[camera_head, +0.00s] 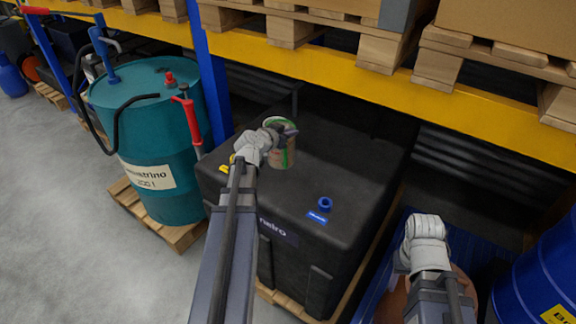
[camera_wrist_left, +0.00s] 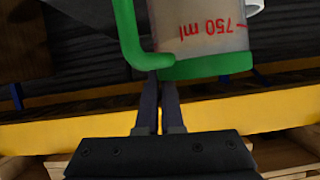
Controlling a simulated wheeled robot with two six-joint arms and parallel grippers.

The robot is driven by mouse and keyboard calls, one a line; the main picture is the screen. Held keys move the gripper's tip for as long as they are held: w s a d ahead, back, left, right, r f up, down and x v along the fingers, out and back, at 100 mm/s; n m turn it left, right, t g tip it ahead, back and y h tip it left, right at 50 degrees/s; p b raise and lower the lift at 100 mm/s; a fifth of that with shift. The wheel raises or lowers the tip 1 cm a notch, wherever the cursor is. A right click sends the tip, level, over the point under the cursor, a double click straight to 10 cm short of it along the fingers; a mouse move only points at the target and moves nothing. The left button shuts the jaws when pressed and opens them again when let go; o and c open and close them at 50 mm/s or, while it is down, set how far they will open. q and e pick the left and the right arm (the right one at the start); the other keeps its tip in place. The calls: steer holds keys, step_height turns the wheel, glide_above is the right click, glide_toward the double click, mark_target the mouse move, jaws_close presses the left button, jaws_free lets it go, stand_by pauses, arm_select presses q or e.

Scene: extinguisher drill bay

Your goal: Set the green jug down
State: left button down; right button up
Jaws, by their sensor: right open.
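The green jug (camera_head: 281,150) is a clear measuring jug with a green rim and handle. It is upright over the black tank (camera_head: 345,165) in the head view; I cannot tell whether its base touches the tank top. In the left wrist view the jug (camera_wrist_left: 205,35) shows close up with a red 750 ml mark. My left gripper (camera_head: 286,132) is at its handle, the two fingers (camera_wrist_left: 159,85) close together and shut on the handle's end. My right gripper (camera_head: 427,226) is open and empty, away to the right; its fingertips are hard to make out.
A blue cap (camera_head: 324,204) stands on the tank top, right of the jug. A teal drum (camera_head: 157,110) with a red-handled pump stands to the left. Yellow shelf beams (camera_head: 350,78) with pallets run above and behind. A blue barrel (camera_head: 540,275) is at the lower right.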

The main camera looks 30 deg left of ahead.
mark_target(289, 156)
arm_select(q)
step_height(289, 156, down, 6)
steer(key=b, duration=0.5)
steer(key=shift+r, duration=0.1)
step_height(289, 156, down, 4)
steer(key=b, duration=0.4)
steer(key=shift+r, duration=0.2)
steer(key=c, duration=1.5)
jaws_free()
steer(key=o, duration=0.4)
steer(key=shift+o, duration=0.2)
